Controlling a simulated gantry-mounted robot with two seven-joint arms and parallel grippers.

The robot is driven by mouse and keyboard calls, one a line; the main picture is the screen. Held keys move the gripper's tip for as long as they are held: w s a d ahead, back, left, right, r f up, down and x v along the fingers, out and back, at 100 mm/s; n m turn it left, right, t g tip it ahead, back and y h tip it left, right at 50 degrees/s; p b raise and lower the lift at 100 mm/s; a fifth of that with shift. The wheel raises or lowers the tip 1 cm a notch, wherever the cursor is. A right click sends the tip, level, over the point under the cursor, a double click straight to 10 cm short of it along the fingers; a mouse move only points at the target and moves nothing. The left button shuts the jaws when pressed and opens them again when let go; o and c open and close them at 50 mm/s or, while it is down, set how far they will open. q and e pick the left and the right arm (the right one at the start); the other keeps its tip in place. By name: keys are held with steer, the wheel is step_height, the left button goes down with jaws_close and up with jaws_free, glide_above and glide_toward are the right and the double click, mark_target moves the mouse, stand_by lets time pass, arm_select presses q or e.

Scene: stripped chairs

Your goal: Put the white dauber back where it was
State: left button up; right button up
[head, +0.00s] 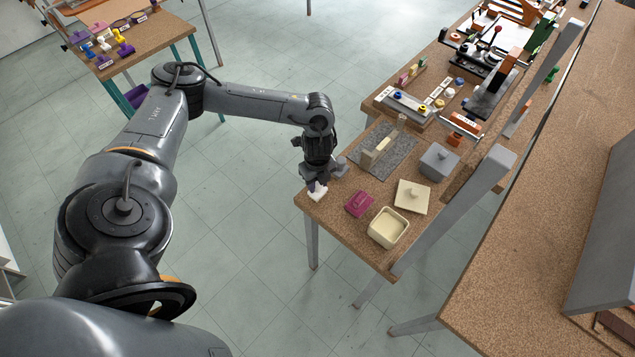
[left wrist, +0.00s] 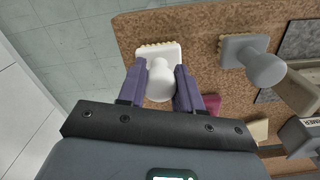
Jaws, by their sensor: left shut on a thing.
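The white dauber (head: 317,192) has a rounded handle and a flat base with yellowish bristles along its edge. In the left wrist view the dauber (left wrist: 160,72) sits between the two purple-grey fingers of my left gripper (left wrist: 160,88), which is shut on its handle. In the head view my left gripper (head: 314,183) is over the near left corner of the brown speckled table (head: 340,228). I cannot tell whether the base touches the tabletop. A similar grey dauber (left wrist: 255,62) stands to the right; it also shows in the head view (head: 340,166). My right gripper is not in view.
Right of the gripper lie a maroon pad (head: 359,204), an open cream box (head: 388,228) and its knobbed lid (head: 412,196). Behind are a grey mat (head: 397,164) and a lidded grey box (head: 439,162). Another table (head: 148,42) holds several small coloured daubers.

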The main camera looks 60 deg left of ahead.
arm_select(q)
steer(key=shift+f, duration=0.3)
steer(key=o, duration=0.9)
steer(key=shift+o, duration=0.2)
step_height(320, 180, up, 11)
steer(key=shift+w+p, duration=0.1)
steer(key=shift+p, duration=0.95)
steer(key=shift+r+p, duration=0.45)
steer(key=shift+r, duration=0.2)
steer(key=shift+f, duration=0.1)
